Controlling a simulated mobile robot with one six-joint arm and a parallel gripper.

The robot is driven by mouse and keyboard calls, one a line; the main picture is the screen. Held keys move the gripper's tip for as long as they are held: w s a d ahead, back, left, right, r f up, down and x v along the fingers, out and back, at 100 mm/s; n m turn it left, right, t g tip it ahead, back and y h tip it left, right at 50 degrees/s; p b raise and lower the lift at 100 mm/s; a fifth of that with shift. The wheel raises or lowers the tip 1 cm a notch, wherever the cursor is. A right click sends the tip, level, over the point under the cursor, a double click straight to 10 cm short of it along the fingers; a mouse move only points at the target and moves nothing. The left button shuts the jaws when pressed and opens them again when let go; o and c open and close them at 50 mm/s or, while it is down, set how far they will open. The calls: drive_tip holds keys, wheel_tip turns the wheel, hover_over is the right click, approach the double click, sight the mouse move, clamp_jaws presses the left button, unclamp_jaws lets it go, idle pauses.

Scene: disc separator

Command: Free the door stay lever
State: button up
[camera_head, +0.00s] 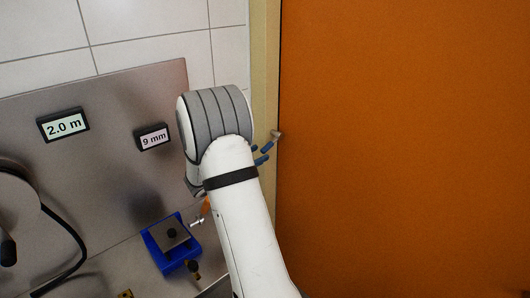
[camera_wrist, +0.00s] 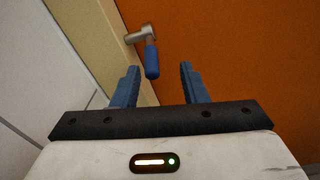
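The door stay lever has a metal pivot piece and a blue grip (camera_wrist: 151,60). It is mounted near the seam between the cream frame and the orange door. In the wrist view the grip hangs downward just ahead of my gripper (camera_wrist: 159,68), whose two blue fingers are apart with nothing between them. The grip lines up with the gap, nearer the left finger, and no contact shows. In the head view the lever's metal end (camera_head: 277,134) shows at the door edge. My wrist hides most of my gripper there, and only blue finger parts show beside the lever.
The orange door (camera_head: 410,150) fills the right side, beside the cream frame (camera_head: 264,60). At left, a metal panel carries displays reading 2.0 m (camera_head: 63,125) and 9 mm (camera_head: 153,137). A blue fixture (camera_head: 163,262) sits below, left of my arm. A black cable hangs far left.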

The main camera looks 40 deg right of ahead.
sight(271, 145)
drive_tip(key=shift+w+d+f+n, duration=0.15)
drive_tip(key=shift+w+f+n, duration=0.2)
drive_tip(key=shift+w, duration=0.1)
drive_tip(key=shift+w+d, duration=0.15)
drive_tip(key=shift+d, duration=0.05)
drive_tip(key=shift+t, duration=0.3)
drive_tip(key=d, duration=0.2)
drive_tip(key=d+p, duration=0.1)
drive_tip(key=d, duration=0.2)
drive_tip(key=w+d, duration=0.1)
drive_tip(key=d, duration=0.1)
drive_tip(key=shift+d, duration=0.2)
drive_tip(key=shift+c, duration=0.6)
clamp_jaws()
drive_tip(key=shift+f, duration=0.1)
